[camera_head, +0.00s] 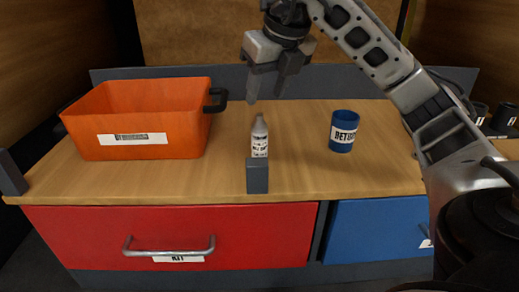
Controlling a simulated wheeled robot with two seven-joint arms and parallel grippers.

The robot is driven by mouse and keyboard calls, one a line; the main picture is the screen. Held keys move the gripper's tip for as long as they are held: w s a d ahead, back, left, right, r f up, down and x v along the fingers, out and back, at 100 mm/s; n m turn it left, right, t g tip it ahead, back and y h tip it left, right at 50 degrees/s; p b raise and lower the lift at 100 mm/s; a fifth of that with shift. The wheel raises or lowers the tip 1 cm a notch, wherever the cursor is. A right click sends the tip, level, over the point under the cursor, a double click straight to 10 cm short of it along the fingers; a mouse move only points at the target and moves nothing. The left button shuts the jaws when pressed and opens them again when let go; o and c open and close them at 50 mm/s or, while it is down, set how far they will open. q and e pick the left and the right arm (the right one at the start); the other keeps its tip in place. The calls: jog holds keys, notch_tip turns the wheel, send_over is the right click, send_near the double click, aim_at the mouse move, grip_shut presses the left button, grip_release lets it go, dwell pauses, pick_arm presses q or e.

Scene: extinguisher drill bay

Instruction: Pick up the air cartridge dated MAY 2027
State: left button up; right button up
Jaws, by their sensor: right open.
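A small pale grey cartridge (259,136) with a narrow neck stands upright on the wooden bench top. It carries a white label with dark print that is too small to read, so I cannot confirm its date. A dark grey block in front hides its lowest part. My right gripper (266,92) comes in from the upper right and points down. Its jaws are open and empty, above and a little behind the cartridge in the picture, apart from it. My left gripper does not show.
The grey block (257,177) stands at the bench's front edge. An orange bin (135,115) with a dark handle stands left. A blue labelled cup (343,131) stands right. Below are a red drawer (90,230) and a blue drawer (375,228). Bare bench lies between cartridge and cup.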

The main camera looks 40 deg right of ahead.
aim_at(260, 115)
jog(key=x, duration=0.5)
jog(key=shift+f, duration=0.35)
grip_shut()
